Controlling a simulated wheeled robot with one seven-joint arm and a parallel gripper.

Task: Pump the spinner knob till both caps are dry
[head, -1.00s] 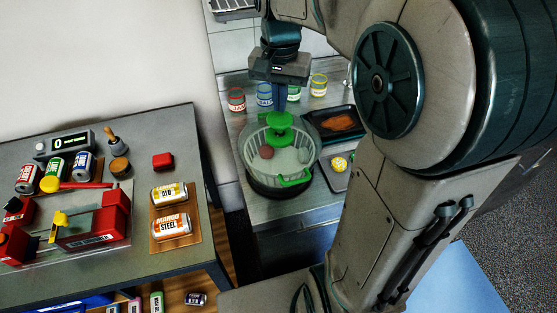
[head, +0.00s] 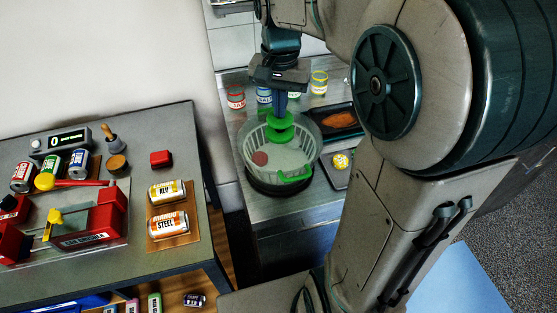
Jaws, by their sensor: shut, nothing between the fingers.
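The salad spinner (head: 310,160) is a clear bowl with a pale basket inside and a dark base, standing on the metal counter. Its green spinner knob (head: 279,130) rises in the middle. My gripper (head: 280,108) points down, shut, right over the knob with its fingertips at the knob's top; I cannot tell whether they press on it. One reddish round cap (head: 260,158) shows through the spinner at the left. A second cap is not clearly visible now. A green clip or handle (head: 294,177) sits at the spinner's front rim.
Jars with coloured rims, such as a red one (head: 236,97) and a yellow one (head: 319,83), stand behind the spinner. A dark tray (head: 341,137) with orange food and a yellow-white round item (head: 341,161) lie right. A table with a can crusher (head: 90,225) is left.

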